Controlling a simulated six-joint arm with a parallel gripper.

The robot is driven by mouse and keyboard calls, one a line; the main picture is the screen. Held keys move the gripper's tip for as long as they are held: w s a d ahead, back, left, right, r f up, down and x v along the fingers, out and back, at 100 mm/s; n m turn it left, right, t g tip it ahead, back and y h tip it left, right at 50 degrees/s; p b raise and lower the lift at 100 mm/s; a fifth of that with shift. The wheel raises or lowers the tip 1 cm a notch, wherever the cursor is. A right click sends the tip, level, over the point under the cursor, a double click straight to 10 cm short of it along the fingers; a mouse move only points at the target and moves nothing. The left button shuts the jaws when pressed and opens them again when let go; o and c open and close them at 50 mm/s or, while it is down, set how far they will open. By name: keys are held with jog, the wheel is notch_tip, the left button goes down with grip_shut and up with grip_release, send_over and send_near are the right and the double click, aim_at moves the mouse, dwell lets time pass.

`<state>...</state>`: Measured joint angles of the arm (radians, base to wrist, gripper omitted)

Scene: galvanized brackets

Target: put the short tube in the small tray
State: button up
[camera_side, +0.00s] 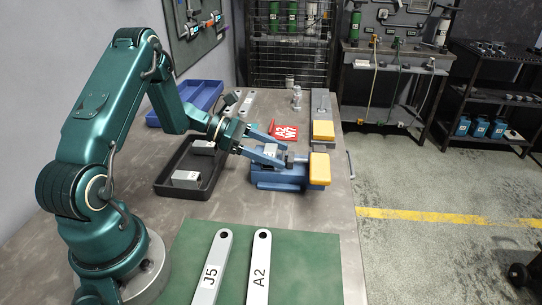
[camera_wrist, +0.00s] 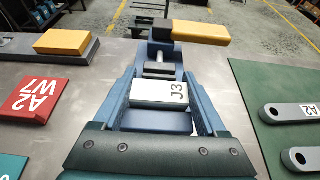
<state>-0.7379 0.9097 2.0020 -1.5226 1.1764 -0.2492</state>
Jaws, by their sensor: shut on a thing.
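The short tube, a light grey block marked J3 (camera_wrist: 160,93), sits between the two blue fingers of my gripper (camera_wrist: 163,100) in the wrist view. My gripper (camera_side: 276,153) is shut on it over the blue vise (camera_side: 282,175), in the side view. There the tube (camera_side: 270,150) is small and partly covered by the fingers. I cannot tell whether it touches the vise. The small black tray (camera_side: 161,184) lies to the left of my gripper. It holds two grey pieces, one near its front (camera_side: 186,179) and one near its back (camera_side: 203,146).
A blue tray (camera_side: 212,92) stands behind the black one. A red plate marked A2 W7 (camera_side: 284,130) lies behind my gripper. Two long grey bars, J5 (camera_side: 212,270) and A2 (camera_side: 259,270), lie on a green mat (camera_side: 310,265).

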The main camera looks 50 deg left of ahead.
aim_at(273, 152)
jog(key=shift+f, duration=0.15)
jog(key=o, duration=1.5)
jog(key=shift+v, duration=2.4)
jog(key=shift+s+d+r+m, duration=0.15)
jog(key=shift+d+r+m, duration=0.05)
jog(key=shift+r+m, duration=0.1)
jog(key=s+d+r+m+g, duration=0.3)
jog(key=d+m, duration=0.3)
jog(key=s+d+r+m+g, duration=0.3)
jog(key=d+m, duration=0.2)
jog(key=s+r+m+y, duration=0.1)
jog(key=s+m+y, duration=0.2)
jog(key=m, duration=0.2)
jog(key=s+d+r+m+t+y, duration=0.1)
jog(key=s+m+y, duration=0.2)
jog(key=s+m, duration=0.1)
jog(key=s+r+m+t+y, duration=0.1)
jog(key=s+m+y, duration=0.2)
jog(key=m, duration=0.3)
jog(key=shift+s+d+r, duration=0.25)
jog(key=shift+s+d, duration=0.1)
jog(key=shift+s, duration=0.2)
